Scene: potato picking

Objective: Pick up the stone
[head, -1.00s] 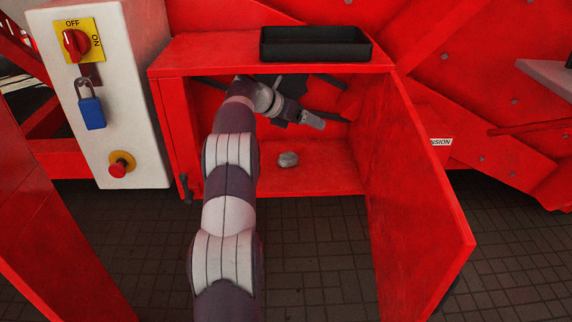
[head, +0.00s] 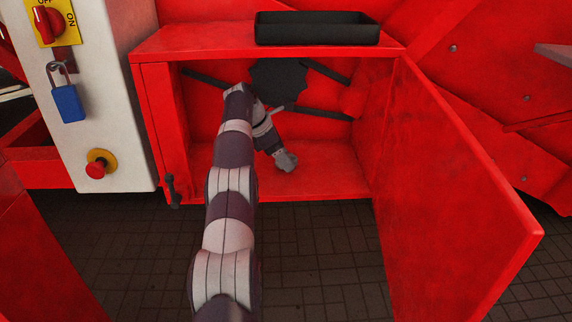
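The small grey stone (head: 288,162) is on the red floor of the open compartment, near its middle. My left arm reaches into the compartment from below, and its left gripper (head: 280,154) points down at the stone. The gripper overlaps the stone in the picture and hides part of it. The two greys blend, so I cannot tell whether the fingers are open or closed around it, or touching it. My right gripper is not in view.
The compartment's red door (head: 445,190) stands open at the right. A black tray (head: 317,38) sits on top of the compartment. A white control box (head: 120,135) with a blue padlock (head: 68,103) stands at the left. The compartment floor right of the stone is clear.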

